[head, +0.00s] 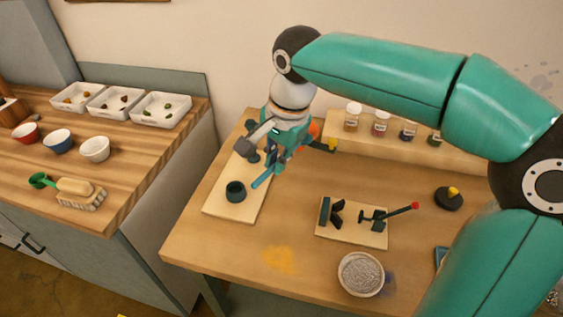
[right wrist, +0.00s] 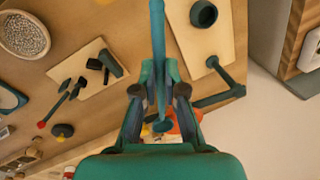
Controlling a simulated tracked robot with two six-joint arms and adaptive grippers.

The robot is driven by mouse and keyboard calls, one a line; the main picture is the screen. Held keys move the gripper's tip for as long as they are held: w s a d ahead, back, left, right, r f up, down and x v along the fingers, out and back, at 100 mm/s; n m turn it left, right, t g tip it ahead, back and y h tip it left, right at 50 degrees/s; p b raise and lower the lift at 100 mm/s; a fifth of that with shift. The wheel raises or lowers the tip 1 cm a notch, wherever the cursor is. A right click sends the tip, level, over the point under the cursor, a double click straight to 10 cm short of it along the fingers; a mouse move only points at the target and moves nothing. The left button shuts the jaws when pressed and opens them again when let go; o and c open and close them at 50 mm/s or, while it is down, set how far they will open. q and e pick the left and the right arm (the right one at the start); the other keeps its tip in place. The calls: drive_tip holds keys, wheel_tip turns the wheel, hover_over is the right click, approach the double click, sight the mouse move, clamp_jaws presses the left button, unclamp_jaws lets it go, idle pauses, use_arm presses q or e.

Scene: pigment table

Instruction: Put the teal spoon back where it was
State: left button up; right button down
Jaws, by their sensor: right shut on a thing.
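The teal spoon shows as a blue-teal shaft (head: 262,178) below my right gripper (head: 274,160) in the head view. In the right wrist view the shaft (right wrist: 157,35) runs up from between the fingers of the right gripper (right wrist: 157,92), which is shut on it. The gripper is over the right edge of a pale board (head: 222,208), which bears a dark teal cup (head: 236,191). The spoon is beside the cup, not in it; I cannot tell its height above the board. My left gripper is not in view.
A second board (head: 350,238) bears dark blocks and a red-tipped stick (head: 402,210). A bowl of grey grains (head: 361,273) stands in front. A dark jointed piece (right wrist: 217,98) and an orange thing (head: 314,129) are close to the gripper. Jars (head: 380,124) stand behind.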

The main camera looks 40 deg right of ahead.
drive_tip(key=p, duration=0.2)
hover_over(258, 243)
wheel_tip(258, 243, down, 10)
drive_tip(key=shift+s+d+f+b, duration=0.1)
drive_tip(key=shift+f+b, duration=1.15)
drive_tip(key=shift+f, duration=0.6)
drive_tip(key=shift+s+f+b, duration=0.1)
drive_tip(key=shift+f+b, duration=1.1)
drive_tip(key=shift+f, duration=0.65)
drive_tip(key=shift+f+b, duration=0.55)
drive_tip(key=shift+b, duration=0.1)
drive_tip(key=c, duration=1.2)
unclamp_jaws()
